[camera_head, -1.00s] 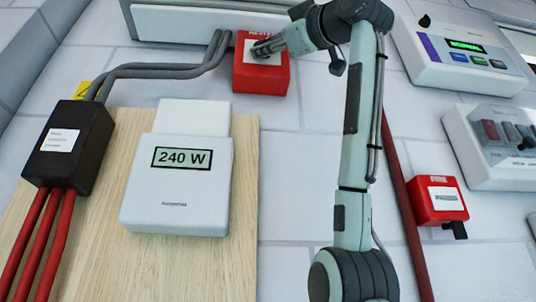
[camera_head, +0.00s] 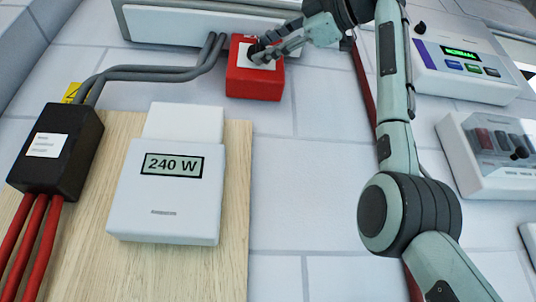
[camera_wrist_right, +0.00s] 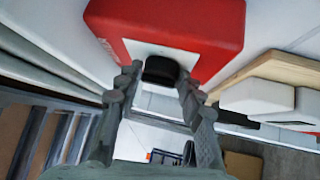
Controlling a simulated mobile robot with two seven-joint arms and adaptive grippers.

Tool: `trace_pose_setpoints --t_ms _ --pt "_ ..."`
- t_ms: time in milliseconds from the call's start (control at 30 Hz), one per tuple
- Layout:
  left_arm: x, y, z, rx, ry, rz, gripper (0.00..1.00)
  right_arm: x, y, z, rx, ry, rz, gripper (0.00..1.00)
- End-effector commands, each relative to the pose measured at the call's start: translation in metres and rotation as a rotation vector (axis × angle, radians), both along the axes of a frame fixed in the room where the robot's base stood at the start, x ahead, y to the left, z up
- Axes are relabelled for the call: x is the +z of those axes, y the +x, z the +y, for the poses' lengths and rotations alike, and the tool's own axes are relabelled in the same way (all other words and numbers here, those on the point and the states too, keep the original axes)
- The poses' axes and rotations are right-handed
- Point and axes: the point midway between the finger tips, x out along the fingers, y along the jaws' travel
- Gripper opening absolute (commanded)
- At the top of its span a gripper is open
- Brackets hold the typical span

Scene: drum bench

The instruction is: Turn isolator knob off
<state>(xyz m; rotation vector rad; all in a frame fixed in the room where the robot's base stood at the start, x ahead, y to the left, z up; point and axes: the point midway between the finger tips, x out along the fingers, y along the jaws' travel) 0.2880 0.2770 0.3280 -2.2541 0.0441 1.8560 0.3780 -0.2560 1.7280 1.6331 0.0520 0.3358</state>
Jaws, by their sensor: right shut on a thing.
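The red isolator box (camera_head: 254,86) with a white face plate is on the wall at upper centre in the head view. It also fills the top of the wrist view (camera_wrist_right: 190,25). Its black knob (camera_wrist_right: 161,69) stands out from the white plate. My right gripper (camera_head: 262,55) reaches it from the right, with its two fingers on either side of the knob, shut on it. The knob's turn position is hard to read, as the fingers partly cover it. My left gripper is not in view.
A white meter (camera_head: 163,208) reading 240 W hangs on a wooden board (camera_head: 236,165), left of my arm. A black box (camera_head: 75,130) with grey and red cables is at left. A white unit with a green display (camera_head: 475,78) and a switch panel (camera_head: 470,165) are at right.

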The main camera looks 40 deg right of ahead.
Motion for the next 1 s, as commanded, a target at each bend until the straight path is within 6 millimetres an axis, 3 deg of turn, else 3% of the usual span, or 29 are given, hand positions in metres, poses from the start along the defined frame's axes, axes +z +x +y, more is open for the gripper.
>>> trace_pose_setpoints --t_ms 433,467,600,1000 --pt "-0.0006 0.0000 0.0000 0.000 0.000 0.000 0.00 -0.0032 0.0023 0.0019 0.002 -0.015 0.016 0.08" --pt "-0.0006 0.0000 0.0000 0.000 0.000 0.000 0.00 -0.0032 0.0023 0.0019 0.002 -0.015 0.016 0.39" --pt "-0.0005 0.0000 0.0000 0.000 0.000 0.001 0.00 -0.0025 0.0020 0.0016 0.001 -0.013 0.013 0.57" --pt "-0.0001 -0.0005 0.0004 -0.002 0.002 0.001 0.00 -0.0015 -0.0074 -0.0014 0.001 -0.009 0.006 0.57"
